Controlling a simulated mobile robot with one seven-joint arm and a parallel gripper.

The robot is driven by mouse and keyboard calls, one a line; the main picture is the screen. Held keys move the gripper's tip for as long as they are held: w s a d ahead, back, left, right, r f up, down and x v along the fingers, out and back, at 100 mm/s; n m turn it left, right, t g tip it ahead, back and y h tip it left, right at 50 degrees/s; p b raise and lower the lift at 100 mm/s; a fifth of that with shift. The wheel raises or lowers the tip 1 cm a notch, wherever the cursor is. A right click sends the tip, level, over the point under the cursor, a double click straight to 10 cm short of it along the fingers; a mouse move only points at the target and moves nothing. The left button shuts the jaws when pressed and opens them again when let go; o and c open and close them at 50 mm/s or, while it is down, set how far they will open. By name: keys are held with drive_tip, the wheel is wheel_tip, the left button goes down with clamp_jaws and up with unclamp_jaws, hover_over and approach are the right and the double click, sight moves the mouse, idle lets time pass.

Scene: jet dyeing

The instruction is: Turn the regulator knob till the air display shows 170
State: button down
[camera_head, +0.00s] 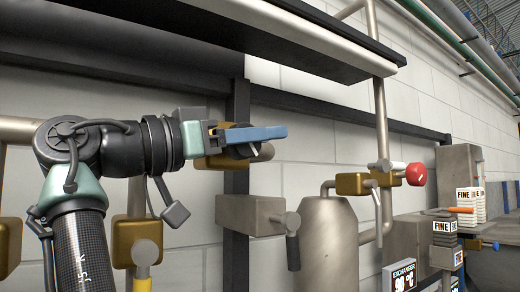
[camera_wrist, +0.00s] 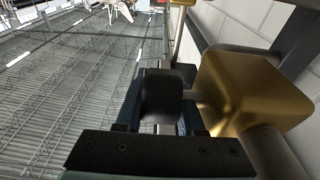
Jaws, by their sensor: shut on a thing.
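My gripper (camera_head: 258,134) is at the brass valve body (camera_head: 213,161) on the wall pipework, with a long blue finger nearest the body camera. In the wrist view, my gripper (camera_wrist: 162,88) is shut on a dark rounded knob (camera_wrist: 162,97), one finger on each side. A short metal stem joins the knob to the brass body (camera_wrist: 250,92) at the right. In the body camera view the knob (camera_head: 240,151) is mostly hidden behind the blue finger. No air display is readable in either view, so its value cannot be told.
A dark-topped shelf (camera_head: 300,35) overhangs above my arm. A metal tank (camera_head: 328,240) and a grey valve with a handle (camera_head: 250,215) stand below right. A red knob (camera_head: 416,174) sits farther right. An exchanger display (camera_head: 402,277) reads about 90 °C, partly cut off.

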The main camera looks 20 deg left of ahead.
drive_tip(key=c, duration=0.5)
unclamp_jaws()
drive_tip(key=shift+w, duration=0.1)
drive_tip(key=b+v, duration=0.3)
drive_tip(key=v, duration=0.4)
drive_tip(key=shift+s+b, duration=0.25)
drive_tip(key=shift+b, duration=0.05)
drive_tip(key=shift+a, duration=0.1)
